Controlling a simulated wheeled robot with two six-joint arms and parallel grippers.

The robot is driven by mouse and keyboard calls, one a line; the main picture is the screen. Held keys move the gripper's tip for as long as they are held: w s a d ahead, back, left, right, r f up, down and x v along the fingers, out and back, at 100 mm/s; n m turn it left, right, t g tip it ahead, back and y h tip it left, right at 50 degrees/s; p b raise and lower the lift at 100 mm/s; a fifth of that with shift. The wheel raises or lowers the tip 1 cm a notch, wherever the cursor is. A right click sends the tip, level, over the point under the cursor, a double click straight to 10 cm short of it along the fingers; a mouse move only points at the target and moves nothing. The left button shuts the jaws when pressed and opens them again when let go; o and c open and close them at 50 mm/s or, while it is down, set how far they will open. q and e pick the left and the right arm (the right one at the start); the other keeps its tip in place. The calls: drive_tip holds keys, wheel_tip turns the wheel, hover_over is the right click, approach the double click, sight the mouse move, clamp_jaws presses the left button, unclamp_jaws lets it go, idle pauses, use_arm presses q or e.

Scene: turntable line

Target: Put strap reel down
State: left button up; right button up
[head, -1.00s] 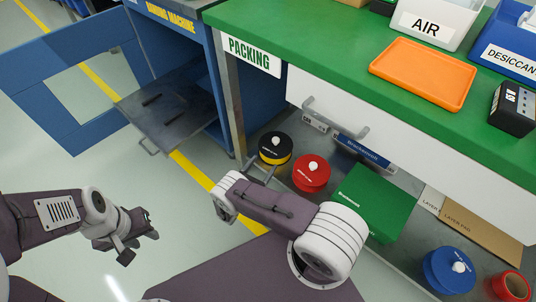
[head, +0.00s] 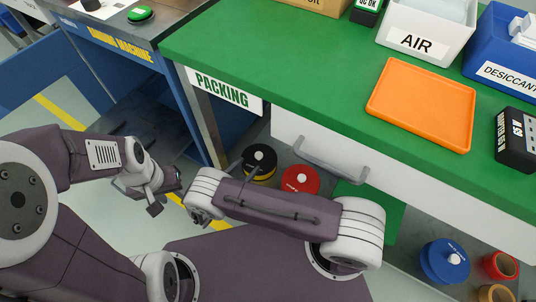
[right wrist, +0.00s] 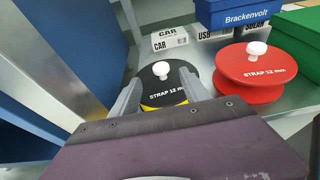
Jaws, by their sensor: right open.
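A black and yellow strap reel (head: 260,162) with a white knob stands on the lower shelf under the packing bench. In the right wrist view this reel (right wrist: 160,86) sits between the fingers of my right gripper (right wrist: 162,80), which is open around its near part. Whether the fingers touch it I cannot tell. A red strap reel (head: 300,180) stands just to its right, and shows in the right wrist view (right wrist: 250,75). My left gripper (head: 165,195) hangs over the floor at left, away from the reels; its jaw opening is unclear.
The green bench (head: 290,80) overhangs the shelf, with a white drawer and its grey handle (head: 330,160) close above my right arm. A green box (right wrist: 300,40) stands right of the red reel. A blue reel (head: 444,262) lies further right. The orange tray (head: 422,105) is empty.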

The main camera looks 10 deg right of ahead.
sight(257, 156)
drive_tip(key=x, duration=0.1)
drive_tip(key=b+x, duration=0.1)
drive_tip(key=x, duration=0.1)
drive_tip(key=shift+f+b, duration=0.25)
drive_tip(key=shift+b, duration=0.05)
drive_tip(key=shift+w+d, duration=0.2)
drive_tip(key=shift+w, duration=0.05)
drive_tip(key=b+x, duration=0.3)
drive_tip(key=x, duration=0.1)
drive_tip(key=shift+w+d+f+b, duration=0.2)
drive_tip(key=shift+d+f+b, duration=0.1)
drive_tip(key=shift+b, duration=0.1)
drive_tip(key=shift+w+d+r, duration=0.1)
drive_tip(key=shift+w+d, duration=0.05)
clamp_jaws()
drive_tip(key=shift+r, duration=0.1)
